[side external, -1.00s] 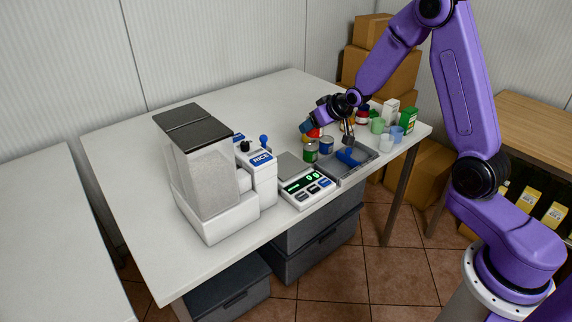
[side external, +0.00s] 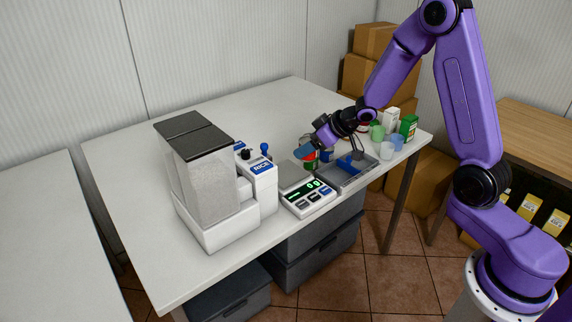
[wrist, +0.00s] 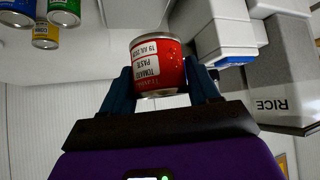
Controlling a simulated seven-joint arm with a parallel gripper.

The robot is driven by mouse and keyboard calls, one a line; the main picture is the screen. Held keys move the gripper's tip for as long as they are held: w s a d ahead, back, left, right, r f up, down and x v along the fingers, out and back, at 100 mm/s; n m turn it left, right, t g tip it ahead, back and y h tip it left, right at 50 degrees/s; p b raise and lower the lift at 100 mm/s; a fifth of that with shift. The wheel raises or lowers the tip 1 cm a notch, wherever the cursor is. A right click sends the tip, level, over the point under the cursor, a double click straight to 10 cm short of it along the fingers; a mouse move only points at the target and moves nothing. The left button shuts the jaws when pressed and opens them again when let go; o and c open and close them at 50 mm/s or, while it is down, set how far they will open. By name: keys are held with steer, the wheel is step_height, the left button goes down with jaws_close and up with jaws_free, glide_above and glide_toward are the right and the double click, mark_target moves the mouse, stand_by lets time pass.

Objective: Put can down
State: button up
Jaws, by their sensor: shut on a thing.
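My gripper (wrist: 160,88) is shut on a red tomato paste can (wrist: 158,68), with one dark blue finger on each side of it. In the side view my gripper (side external: 308,152) is over the near part of the table, behind the tray and scale. The held can is mostly hidden there; a bit of red shows under the fingers. I cannot tell whether the can touches anything below. The wrist view also shows a blue can (wrist: 15,12), a yellow can (wrist: 46,36) and a green can (wrist: 64,12), apart from the held can.
A scale (side external: 308,198) and a grey tray (side external: 347,182) with a blue thing in it lie by the near edge. A rice dispenser (side external: 205,185) stands left. The white table (side external: 150,235) is clear at the back and left.

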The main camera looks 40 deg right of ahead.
glide_above(295, 186)
steer(key=w+d, duration=0.1)
step_height(295, 186, down, 2)
steer(key=w+f, duration=0.2)
steer(key=f, duration=0.1)
steer(key=w+f, duration=0.2)
steer(key=shift+w+d+f, duration=0.15)
steer(key=shift+w+f, duration=0.2)
steer(key=shift+f, duration=0.05)
steer(key=shift+w+f, duration=0.15)
steer(key=shift+f, duration=1.45)
steer(key=shift+f, duration=0.1)
steer(key=o, duration=1.1)
steer(key=shift+o, duration=0.2)
